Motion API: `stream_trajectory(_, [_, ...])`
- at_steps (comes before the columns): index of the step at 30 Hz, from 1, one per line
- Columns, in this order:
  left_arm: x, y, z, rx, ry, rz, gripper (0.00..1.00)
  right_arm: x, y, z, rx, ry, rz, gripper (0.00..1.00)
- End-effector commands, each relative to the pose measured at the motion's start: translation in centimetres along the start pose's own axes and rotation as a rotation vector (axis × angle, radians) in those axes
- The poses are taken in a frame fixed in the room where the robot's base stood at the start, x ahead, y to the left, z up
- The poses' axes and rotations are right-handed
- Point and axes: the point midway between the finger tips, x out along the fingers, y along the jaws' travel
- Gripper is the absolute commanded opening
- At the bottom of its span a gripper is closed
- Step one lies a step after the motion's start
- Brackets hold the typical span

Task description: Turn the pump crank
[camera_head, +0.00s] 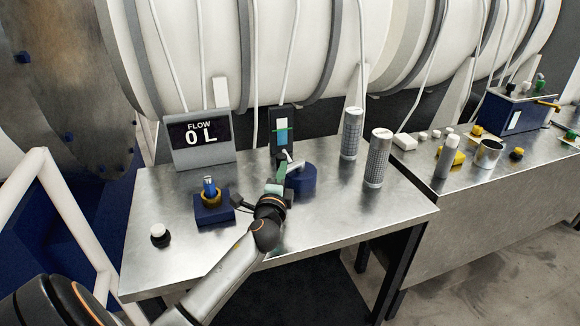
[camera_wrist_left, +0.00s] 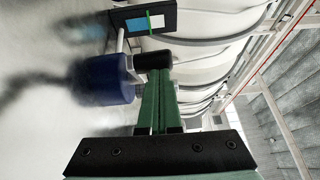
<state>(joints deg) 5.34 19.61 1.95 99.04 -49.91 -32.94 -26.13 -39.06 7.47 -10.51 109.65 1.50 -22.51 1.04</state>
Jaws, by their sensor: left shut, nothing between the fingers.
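The pump (camera_head: 303,184) is a dark blue round body on the metal table, and a silver crank arm (camera_head: 296,166) shows at its top. In the left wrist view the blue body (camera_wrist_left: 100,80) is at left, and a black crank handle (camera_wrist_left: 152,61) lies right at my fingertips. My left gripper (camera_head: 284,165) reaches in from the front left, beside the pump. Its green fingers (camera_wrist_left: 158,80) are shut together with nothing between them. Whether they touch the handle I cannot tell. My right gripper is not in view.
A display (camera_head: 202,138) reads "FLOW 0 L". A dark gauge (camera_head: 282,132) with a blue window and green line stands behind the pump. A blue block with a yellow ring (camera_head: 212,198) is left of my gripper. Two perforated cylinders (camera_head: 376,158) stand at right.

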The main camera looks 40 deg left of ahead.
Motion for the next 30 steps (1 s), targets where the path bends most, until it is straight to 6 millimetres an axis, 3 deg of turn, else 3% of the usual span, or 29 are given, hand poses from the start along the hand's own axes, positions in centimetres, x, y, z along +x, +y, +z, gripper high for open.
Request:
stream_trajectory(15, [2.7, 0.3, 4.2, 0.002, -0.007, 0.001, 0.0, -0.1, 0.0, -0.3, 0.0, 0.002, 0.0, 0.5])
stream_trajectory(30, [5.0, 0.4, 5.7, 0.0, -0.006, 0.001, 0.0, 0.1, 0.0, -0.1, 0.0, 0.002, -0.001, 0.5])
